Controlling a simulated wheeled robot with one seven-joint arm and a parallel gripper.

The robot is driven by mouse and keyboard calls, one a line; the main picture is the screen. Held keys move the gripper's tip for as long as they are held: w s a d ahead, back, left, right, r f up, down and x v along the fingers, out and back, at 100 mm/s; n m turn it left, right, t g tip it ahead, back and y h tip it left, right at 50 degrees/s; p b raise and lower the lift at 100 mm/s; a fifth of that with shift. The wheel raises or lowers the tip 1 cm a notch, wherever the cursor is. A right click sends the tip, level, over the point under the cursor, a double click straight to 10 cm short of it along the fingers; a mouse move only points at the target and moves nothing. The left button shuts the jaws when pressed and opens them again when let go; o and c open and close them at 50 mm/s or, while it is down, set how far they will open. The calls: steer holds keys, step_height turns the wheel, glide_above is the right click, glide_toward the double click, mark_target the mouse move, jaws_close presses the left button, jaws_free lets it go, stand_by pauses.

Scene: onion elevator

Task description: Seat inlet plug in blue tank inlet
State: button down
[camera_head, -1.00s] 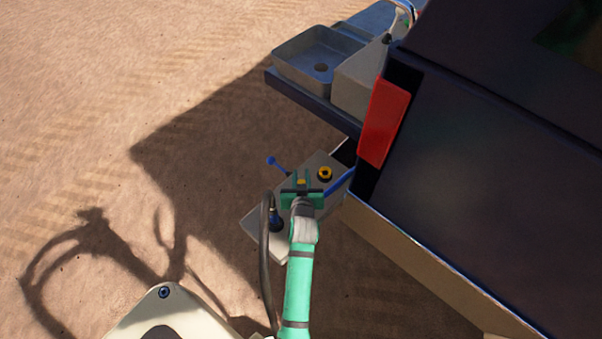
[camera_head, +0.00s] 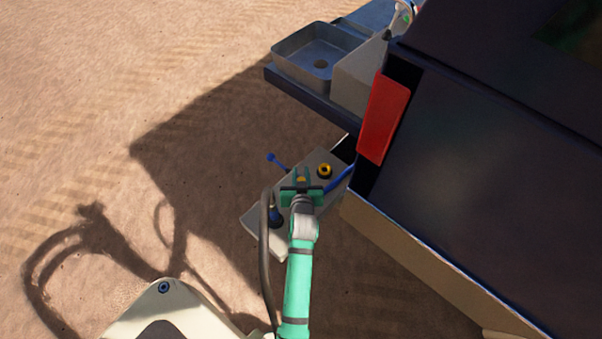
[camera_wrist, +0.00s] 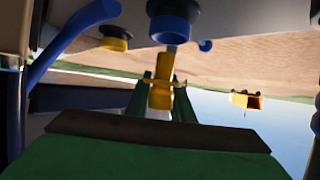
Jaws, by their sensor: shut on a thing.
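My gripper (camera_head: 302,177) is shut on a small yellow plug, the inlet plug (camera_wrist: 160,95), which sits between its green fingers in the wrist view. In the head view my gripper is over the grey tank panel (camera_head: 255,222), and this blue fitting is hidden there.
A yellow-and-black fitting (camera_head: 325,170) is beside my gripper on the panel. A blue hose (camera_head: 340,179) runs right toward the large dark machine (camera_head: 470,180). A blue lever (camera_head: 271,157) and a blue capped fitting (camera_head: 276,217) flank my gripper. Open ground lies left.

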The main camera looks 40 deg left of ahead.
steer(key=shift+f, duration=2.2)
stand_by(1.2)
steer(key=c, duration=1.5)
jaws_free()
steer(key=shift+o, duration=0.2)
steer(key=v, duration=1)
steer(key=shift+s+d+r, duration=0.2)
steer(key=shift+s+r, duration=0.05)
